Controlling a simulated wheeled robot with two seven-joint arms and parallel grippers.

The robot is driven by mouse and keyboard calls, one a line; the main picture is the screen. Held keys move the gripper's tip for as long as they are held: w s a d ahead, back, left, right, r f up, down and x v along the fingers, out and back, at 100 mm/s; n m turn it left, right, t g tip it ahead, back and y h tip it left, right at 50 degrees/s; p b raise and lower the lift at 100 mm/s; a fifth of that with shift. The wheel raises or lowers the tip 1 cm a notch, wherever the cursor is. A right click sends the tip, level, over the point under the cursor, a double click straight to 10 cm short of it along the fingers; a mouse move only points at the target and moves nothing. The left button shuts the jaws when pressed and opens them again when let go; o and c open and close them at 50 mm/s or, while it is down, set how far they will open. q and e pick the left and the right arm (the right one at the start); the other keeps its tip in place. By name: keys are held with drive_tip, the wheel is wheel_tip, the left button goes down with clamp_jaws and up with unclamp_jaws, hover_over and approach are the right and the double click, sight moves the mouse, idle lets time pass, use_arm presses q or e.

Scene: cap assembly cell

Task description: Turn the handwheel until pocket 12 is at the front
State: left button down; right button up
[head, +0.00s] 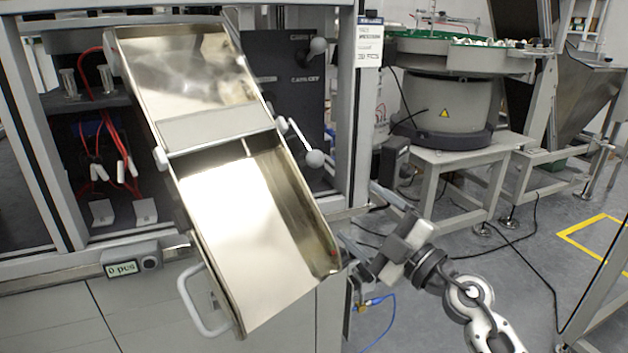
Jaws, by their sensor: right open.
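I cannot make out a whole handwheel or any pocket number in the head view. A white ball knob (315,158) sits at the end of a thin light rod at the right edge of the metal chute. A second, greyish ball knob (318,45) shows higher up, in front of a dark panel. I cannot tell whether either belongs to the handwheel. My right gripper (362,264) is open, just right of the chute's lower right corner, pointing left. It appears empty, and its fingertips are partly hard to make out. My left gripper is not in view.
The tilted metal chute (235,245), with a white handle (190,305), fills the middle and hides what is behind it. A frame post (350,110) stands right of it. A counter box (133,264) reads "0 pcs". A bowl feeder (445,110) stands at the back right.

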sight(310, 173)
drive_tip(key=b+x, duration=0.3)
drive_tip(key=x, duration=0.9)
drive_tip(key=shift+w+a+r, duration=0.1)
drive_tip(key=shift+w+a, duration=0.15)
drive_tip(key=shift+w, duration=0.05)
drive_tip(key=shift+w+a+r+b, duration=0.1)
drive_tip(key=shift+w+a+b, duration=0.05)
drive_tip(key=shift+w+b, duration=0.15)
drive_tip(key=shift+a+r, duration=0.1)
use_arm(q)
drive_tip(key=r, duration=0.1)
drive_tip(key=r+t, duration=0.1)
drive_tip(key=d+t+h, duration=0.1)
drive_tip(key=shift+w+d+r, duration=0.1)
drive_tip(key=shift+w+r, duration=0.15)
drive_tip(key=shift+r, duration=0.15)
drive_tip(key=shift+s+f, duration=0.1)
use_arm(e)
drive_tip(key=c, duration=1)
